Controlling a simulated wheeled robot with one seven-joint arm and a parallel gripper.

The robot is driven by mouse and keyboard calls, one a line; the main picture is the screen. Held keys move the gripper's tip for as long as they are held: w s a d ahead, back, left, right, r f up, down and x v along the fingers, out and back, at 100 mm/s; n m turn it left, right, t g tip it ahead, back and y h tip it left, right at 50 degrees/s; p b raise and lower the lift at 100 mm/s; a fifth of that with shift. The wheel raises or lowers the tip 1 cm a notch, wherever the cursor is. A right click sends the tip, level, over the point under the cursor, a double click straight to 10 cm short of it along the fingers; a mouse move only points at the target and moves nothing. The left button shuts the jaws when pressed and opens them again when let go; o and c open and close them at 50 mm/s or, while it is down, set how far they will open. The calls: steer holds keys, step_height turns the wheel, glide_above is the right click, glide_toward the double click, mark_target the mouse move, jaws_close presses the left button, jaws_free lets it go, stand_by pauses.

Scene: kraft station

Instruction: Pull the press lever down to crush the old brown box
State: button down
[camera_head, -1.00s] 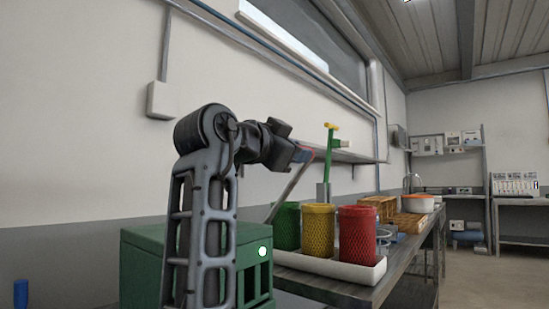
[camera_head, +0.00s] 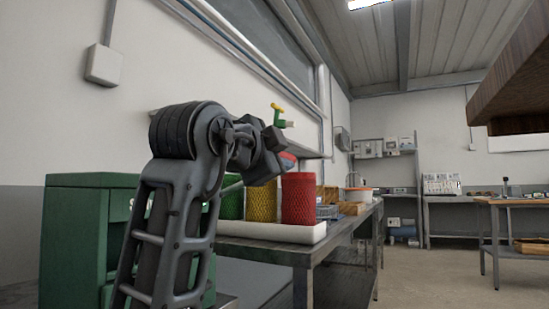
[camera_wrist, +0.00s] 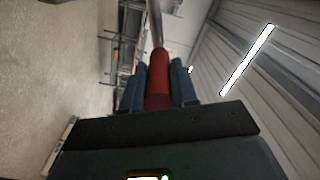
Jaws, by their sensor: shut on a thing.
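The green press (camera_head: 75,235) stands at the lower left in the head view, partly behind my arm. Its lever has a grey metal rod (camera_wrist: 155,22) and a red grip (camera_wrist: 158,76). My gripper (camera_wrist: 157,88) is shut around the red grip, with one dark blue finger on each side of it. In the head view, a bit of the red grip (camera_head: 289,156) shows at my gripper's end, and part of the rod shows beside my arm. The old brown box is not seen in any view.
Red (camera_head: 299,198), yellow (camera_head: 262,201) and green (camera_head: 231,204) mesh bins stand in a white tray (camera_head: 290,234) on a bench just right of my arm. A wooden slab (camera_head: 500,75) overhangs at upper right. Open floor (camera_head: 430,270) lies at right.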

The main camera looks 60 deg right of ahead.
steer(key=shift+s+f, duration=0.2)
steer(key=shift+f, duration=0.25)
steer(key=c, duration=0.9)
jaws_free()
steer(key=shift+r, duration=0.15)
steer(key=shift+a, duration=0.1)
steer(key=a+p, duration=0.1)
steer(key=a, duration=0.6)
steer(key=shift+s+a, duration=0.1)
steer(key=shift+a, duration=0.25)
